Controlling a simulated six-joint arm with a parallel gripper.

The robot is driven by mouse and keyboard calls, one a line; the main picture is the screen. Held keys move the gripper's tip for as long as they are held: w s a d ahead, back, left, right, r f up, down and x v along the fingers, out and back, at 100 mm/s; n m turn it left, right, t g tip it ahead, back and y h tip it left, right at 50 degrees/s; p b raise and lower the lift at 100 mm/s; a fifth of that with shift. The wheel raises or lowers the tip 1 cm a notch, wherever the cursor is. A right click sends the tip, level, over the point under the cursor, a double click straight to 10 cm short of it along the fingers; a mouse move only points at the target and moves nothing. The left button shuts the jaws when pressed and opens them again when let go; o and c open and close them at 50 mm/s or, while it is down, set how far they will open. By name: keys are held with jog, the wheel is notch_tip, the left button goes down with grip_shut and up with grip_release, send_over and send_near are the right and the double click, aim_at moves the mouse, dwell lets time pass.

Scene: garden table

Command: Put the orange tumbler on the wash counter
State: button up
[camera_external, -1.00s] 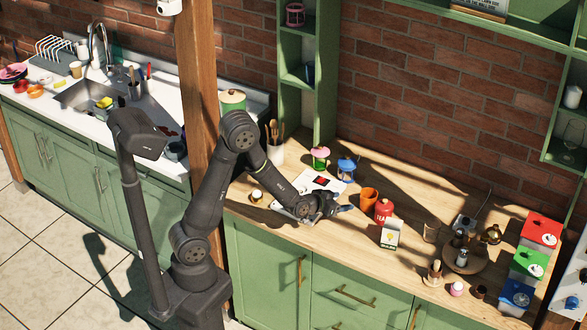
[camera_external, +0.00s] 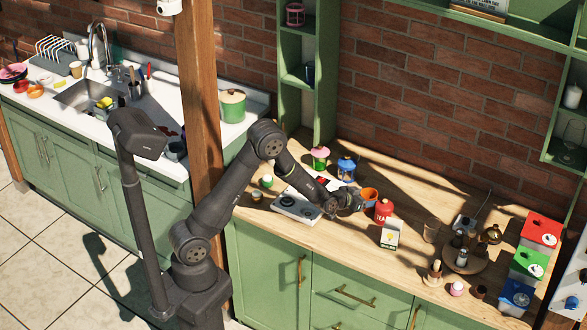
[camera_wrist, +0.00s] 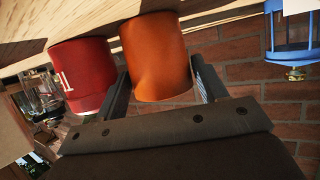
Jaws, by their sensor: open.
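The orange tumbler (camera_external: 370,195) stands on the wooden counter, partly hidden by my gripper (camera_external: 356,199) in the external view. In the wrist view the orange tumbler (camera_wrist: 157,58) sits between the two open fingers of my gripper (camera_wrist: 160,90), with the fingers on either side of it. I cannot tell whether a finger touches it. The wash counter (camera_external: 52,96) is the white worktop with the sink at the left, beyond the wooden post.
A red tea canister (camera_external: 384,209) stands close beside the tumbler, right by a finger in the wrist view (camera_wrist: 82,75). A carton (camera_external: 390,234), a blue lantern (camera_external: 346,169) and a pink-topped jar (camera_external: 320,157) are near. The wooden post (camera_external: 197,90) separates the counters.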

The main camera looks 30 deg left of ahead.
jog(key=shift+w, duration=0.15)
jog(key=c, duration=0.7)
notch_tip(320, 180, up, 10)
jog(key=shift+n+y, duration=0.5)
jog(key=shift+s+a+f, duration=0.7)
jog(key=shift+s+a, duration=0.15)
jog(key=shift+a, duration=4.55)
jog(key=shift+s+a+f, duration=0.75)
jog(key=shift+s+a, duration=0.15)
jog(key=shift+a, duration=4.5)
jog(key=shift+s+a+f, duration=0.7)
jog(key=shift+s+a, duration=0.15)
jog(key=shift+a, duration=4.55)
